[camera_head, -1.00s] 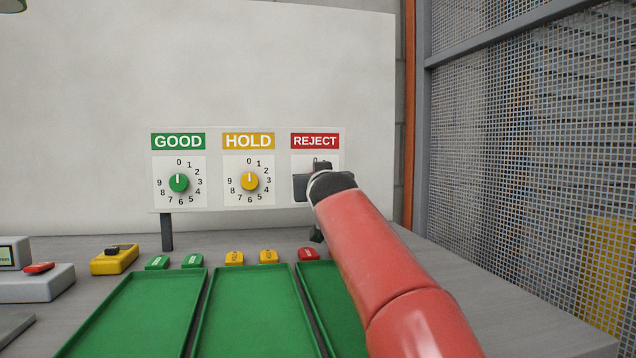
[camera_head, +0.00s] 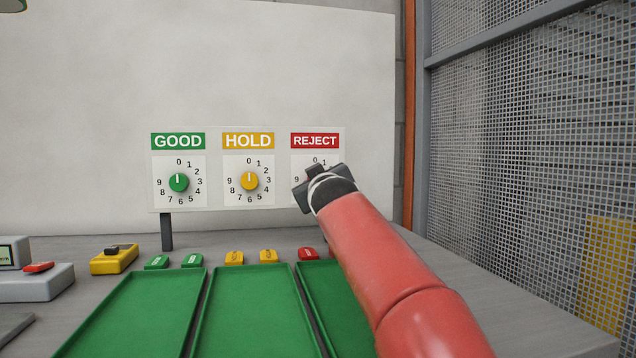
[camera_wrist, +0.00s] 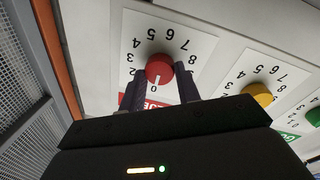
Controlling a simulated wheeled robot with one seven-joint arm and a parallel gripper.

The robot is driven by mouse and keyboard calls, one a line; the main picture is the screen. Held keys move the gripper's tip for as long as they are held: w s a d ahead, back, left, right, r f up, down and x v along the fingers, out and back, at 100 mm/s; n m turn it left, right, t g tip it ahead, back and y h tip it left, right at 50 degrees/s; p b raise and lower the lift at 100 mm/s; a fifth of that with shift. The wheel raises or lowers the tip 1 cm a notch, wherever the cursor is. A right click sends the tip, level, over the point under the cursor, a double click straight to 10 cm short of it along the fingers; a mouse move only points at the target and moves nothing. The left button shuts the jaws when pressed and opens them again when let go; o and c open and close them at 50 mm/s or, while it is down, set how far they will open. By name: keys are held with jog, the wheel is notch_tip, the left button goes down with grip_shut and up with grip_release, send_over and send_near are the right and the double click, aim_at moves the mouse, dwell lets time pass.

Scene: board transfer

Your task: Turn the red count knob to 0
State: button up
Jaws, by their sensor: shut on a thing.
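The red count knob (camera_wrist: 159,70) sits on the white REJECT dial card (camera_wrist: 135,40), which appears upside down in the wrist view. Its white pointer line points down toward the 0 there. My gripper (camera_wrist: 160,84) is shut on the knob, with one dark finger on each side of it. In the head view my gripper (camera_head: 318,180) covers the knob and most of the dial below the red REJECT sign (camera_head: 315,141). Only a few digits show around it there.
The green GOOD knob (camera_head: 179,182) and yellow HOLD knob (camera_head: 249,181) stand to the left, both pointing at 0. Green trays (camera_head: 250,310) and several small coloured blocks lie on the bench below. A mesh fence (camera_head: 520,150) is on the right.

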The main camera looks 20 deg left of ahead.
jog(key=o, duration=1)
jog(key=shift+c, duration=0.2)
jog(key=b+v, duration=0.4)
jog(key=v, duration=0.3)
jog(key=shift+s+d, duration=0.15)
jog(key=shift+s, duration=0.2)
